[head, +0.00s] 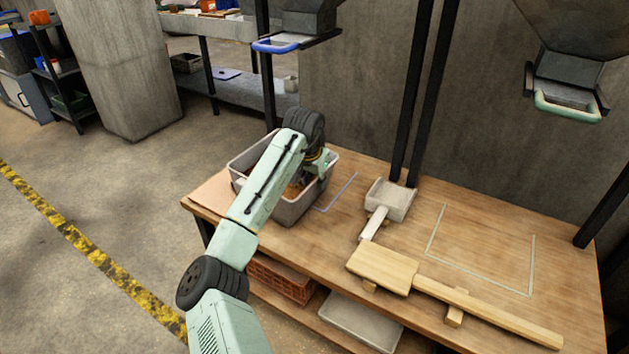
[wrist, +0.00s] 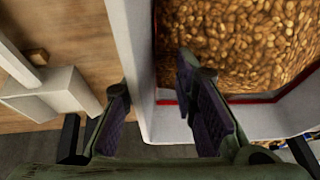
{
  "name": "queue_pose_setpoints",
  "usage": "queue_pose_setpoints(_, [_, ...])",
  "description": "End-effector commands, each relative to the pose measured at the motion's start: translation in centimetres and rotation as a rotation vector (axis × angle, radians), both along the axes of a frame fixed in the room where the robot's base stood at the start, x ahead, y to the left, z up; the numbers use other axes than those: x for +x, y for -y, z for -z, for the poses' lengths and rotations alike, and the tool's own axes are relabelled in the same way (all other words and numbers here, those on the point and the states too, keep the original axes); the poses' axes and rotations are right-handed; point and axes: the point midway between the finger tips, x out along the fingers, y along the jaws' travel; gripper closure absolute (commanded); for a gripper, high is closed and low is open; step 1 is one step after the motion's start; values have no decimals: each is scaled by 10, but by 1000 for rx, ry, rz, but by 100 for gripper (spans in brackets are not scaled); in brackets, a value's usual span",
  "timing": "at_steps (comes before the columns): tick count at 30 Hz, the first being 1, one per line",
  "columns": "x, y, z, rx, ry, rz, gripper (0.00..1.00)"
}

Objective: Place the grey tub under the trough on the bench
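The grey tub (head: 296,208), holding golden-brown grain (wrist: 240,45), stands upright on the left end of the wooden bench (head: 415,235). My gripper (wrist: 160,90) is at the tub's right side, with its fingers apart. In the wrist view one finger is outside the tub wall (wrist: 130,45) and the other inside, above the grain; a gap shows between the inner finger and the wall. In the head view my arm hides part of the tub. Two dark overhead chutes show, one with a blue handle (head: 275,46), one with a green handle (head: 566,107). I cannot tell which is the trough.
A grey scoop (head: 390,199) and a wooden paddle (head: 383,268) on blocks lie on the bench. A pale outlined area (head: 480,251) at right is clear; a bluish outline (head: 337,194) lies beside the tub. Dark posts (head: 422,90) rise behind. Bricks and a tray (head: 360,322) sit below.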

Motion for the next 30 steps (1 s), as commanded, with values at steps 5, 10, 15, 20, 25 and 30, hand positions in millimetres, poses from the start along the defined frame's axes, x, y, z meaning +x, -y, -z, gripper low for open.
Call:
queue_pose_setpoints(5, [-12,-4,-33,-1,7,-1,75])
queue_pose_setpoints(10, [-26,-8,-66,0,6,0,75])
queue_pose_setpoints(15, [-36,-11,-91,1,5,-1,75])
queue_pose_setpoints(20, [-41,-12,-101,1,3,-1,75])
queue_pose_setpoints(25, [-42,-13,-102,2,3,-1,75])
queue_pose_setpoints(30, [-35,-15,-113,-36,66,-13,75])
